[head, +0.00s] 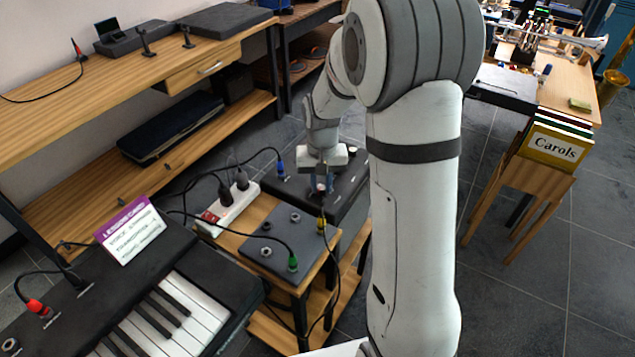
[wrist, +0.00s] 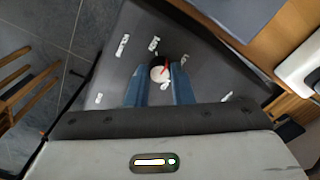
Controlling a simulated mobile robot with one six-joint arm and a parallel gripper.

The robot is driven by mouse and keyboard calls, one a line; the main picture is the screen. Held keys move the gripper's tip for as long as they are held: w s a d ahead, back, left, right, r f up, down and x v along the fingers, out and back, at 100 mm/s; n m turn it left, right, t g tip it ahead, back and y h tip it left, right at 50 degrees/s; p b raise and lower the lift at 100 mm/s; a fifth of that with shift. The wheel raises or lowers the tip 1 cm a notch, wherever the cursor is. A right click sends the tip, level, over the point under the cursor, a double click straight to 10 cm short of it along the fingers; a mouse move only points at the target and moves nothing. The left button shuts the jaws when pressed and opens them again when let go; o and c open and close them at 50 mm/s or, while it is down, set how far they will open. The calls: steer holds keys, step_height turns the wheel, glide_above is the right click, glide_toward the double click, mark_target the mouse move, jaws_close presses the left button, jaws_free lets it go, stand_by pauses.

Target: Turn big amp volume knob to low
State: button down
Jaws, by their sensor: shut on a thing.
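The big amp (head: 345,207) is a dark box beside the wooden stand, partly hidden behind my arm in the head view. Its dark top panel (wrist: 205,55) fills the middle of the wrist view, with several small white labels too small to read. The volume knob (wrist: 159,74) has a pale round top and a red pointer aimed to the upper right. My gripper (wrist: 160,80) points down at the panel, its blue fingers on both sides of the knob and shut on it. In the head view my gripper (head: 321,187) is over the amp and hides the knob.
A smaller grey box (head: 268,232) with jacks and a green plug sits on the wooden stand. A white power strip (head: 228,208) with black plugs lies to its left. Cables run close by. A keyboard (head: 165,318) stands front left. A Carols book (head: 556,147) is at right.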

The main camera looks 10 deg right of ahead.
mark_target(321, 188)
steer(key=shift+s+f+m, duration=0.2)
steer(key=shift+m, duration=1.8)
stand_by(0.4)
steer(key=c, duration=1.3)
jaws_free()
steer(key=shift+r, duration=0.1)
steer(key=shift+o, duration=0.2)
steer(key=shift+w+r, duration=0.1)
steer(key=shift+r, duration=0.25)
step_height(321, 188, up, 7)
steer(key=shift+r+p, duration=0.1)
steer(key=shift+p, duration=0.3)
